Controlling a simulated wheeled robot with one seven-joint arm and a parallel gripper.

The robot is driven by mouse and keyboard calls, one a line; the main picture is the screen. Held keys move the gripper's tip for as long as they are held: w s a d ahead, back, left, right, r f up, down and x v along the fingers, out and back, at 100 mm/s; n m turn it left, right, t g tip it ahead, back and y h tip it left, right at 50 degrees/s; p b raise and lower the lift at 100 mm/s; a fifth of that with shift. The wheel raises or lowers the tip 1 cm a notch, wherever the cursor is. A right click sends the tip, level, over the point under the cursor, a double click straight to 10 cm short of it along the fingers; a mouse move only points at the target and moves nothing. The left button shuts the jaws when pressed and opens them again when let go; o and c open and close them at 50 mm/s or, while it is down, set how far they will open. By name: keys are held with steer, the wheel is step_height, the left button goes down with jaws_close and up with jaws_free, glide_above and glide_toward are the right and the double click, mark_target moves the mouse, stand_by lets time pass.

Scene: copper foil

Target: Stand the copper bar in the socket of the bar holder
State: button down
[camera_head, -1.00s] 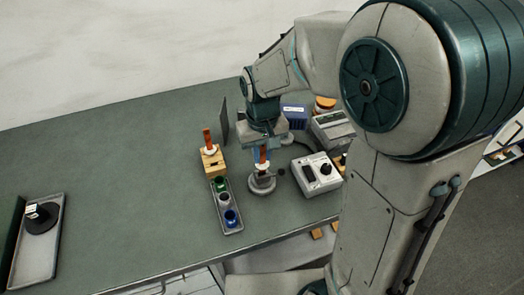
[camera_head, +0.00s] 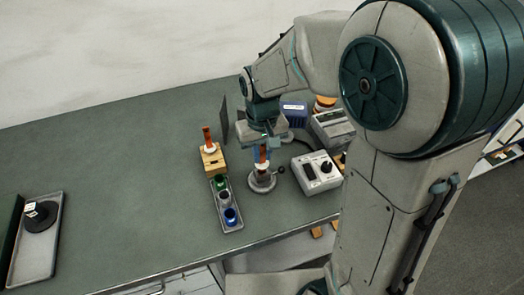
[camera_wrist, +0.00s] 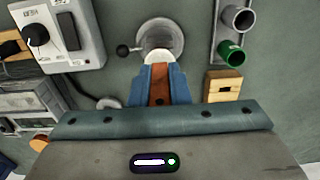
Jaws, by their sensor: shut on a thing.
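My gripper (camera_wrist: 159,86) is shut on the copper bar (camera_wrist: 160,84), which points down between its blue fingers. The bar also shows under my gripper in the head view (camera_head: 262,153). A white piece (camera_wrist: 163,55) is at the bar's lower end. Directly below is a round grey holder with a black knob at its side (camera_head: 262,182), likely the bar holder. It also shows in the wrist view (camera_wrist: 158,33). The bar's end overlaps it there and hides its socket. I cannot tell whether the bar touches or has entered it.
Left of the holder are a wooden block (camera_head: 213,161) with another copper-coloured piece (camera_head: 207,136) upright at it, and a tray of coloured cups (camera_head: 226,205). A grey box with a knob (camera_head: 318,173) stands close on the right. The bench's left middle is clear.

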steer(key=shift+f, duration=0.15)
steer(key=shift+f+b, duration=0.6)
steer(key=shift+f, duration=0.3)
stand_by(0.4)
steer(key=shift+f+b, duration=0.4)
steer(key=shift+b, duration=0.1)
steer(key=c, duration=1.3)
jaws_free()
steer(key=shift+r, duration=0.1)
step_height(320, 180, up, 14)
steer(key=shift+f, duration=0.1)
steer(key=o, duration=0.3)
